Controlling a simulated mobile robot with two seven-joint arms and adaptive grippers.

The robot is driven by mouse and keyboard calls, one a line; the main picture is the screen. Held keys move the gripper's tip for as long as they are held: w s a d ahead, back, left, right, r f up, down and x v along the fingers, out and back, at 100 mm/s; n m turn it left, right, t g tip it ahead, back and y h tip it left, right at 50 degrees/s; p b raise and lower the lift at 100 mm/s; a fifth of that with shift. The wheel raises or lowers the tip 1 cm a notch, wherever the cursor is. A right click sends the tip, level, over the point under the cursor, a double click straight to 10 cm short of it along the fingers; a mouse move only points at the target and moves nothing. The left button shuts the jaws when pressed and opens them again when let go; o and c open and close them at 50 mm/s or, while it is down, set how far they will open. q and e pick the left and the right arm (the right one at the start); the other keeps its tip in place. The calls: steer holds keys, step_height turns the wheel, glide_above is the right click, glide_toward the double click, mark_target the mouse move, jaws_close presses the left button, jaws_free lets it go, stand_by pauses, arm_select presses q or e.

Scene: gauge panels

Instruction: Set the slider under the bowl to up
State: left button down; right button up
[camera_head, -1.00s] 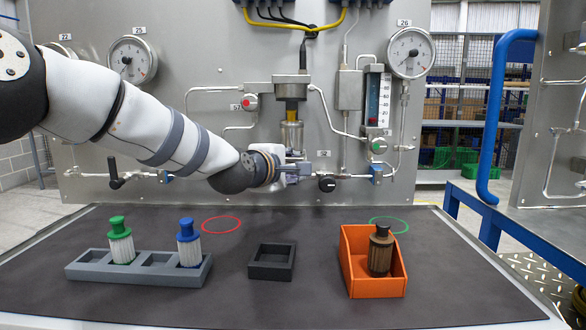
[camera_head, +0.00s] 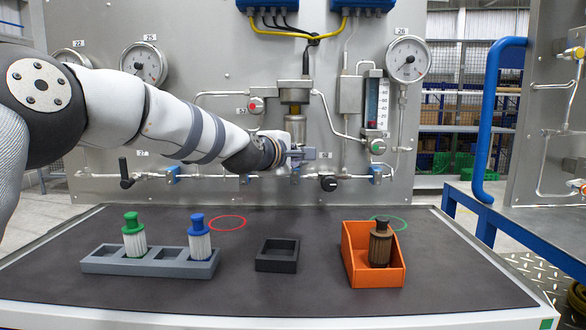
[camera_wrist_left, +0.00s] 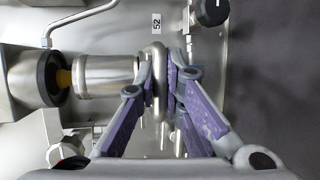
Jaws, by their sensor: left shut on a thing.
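The steel bowl (camera_head: 297,124) hangs under a housing in the middle of the panel. It also shows in the left wrist view as a metal cylinder (camera_wrist_left: 106,80), with a little yellow between it and a black ring. My left gripper (camera_head: 302,155) is just below the bowl. In the left wrist view my left gripper (camera_wrist_left: 161,85) is shut on a rounded steel piece (camera_wrist_left: 159,55), apparently the slider, with a finger on each side. The fingers hide part of this piece. My right gripper is not in view.
A black knob (camera_head: 328,183) and thin pipework lie just right of and below the gripper. A gauge (camera_head: 408,59) and flow tube are farther right. The bench below holds a grey rack (camera_head: 150,268), a black tray (camera_head: 277,264) and an orange bin (camera_head: 377,280).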

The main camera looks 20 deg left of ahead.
arm_select(q)
step_height(320, 180, up, 4)
steer(key=shift+s+f+p, duration=0.15)
steer(key=shift+f+p, duration=0.1)
steer(key=shift+p, duration=0.1)
steer(key=shift+a+r, duration=0.1)
steer(key=shift+r, duration=0.2)
steer(key=c, duration=1.7)
jaws_free()
steer(key=shift+w, duration=0.2)
steer(key=shift+f, duration=0.15)
steer(key=shift+s+f, duration=0.1)
steer(key=shift+s, duration=0.05)
steer(key=v, duration=1.2)
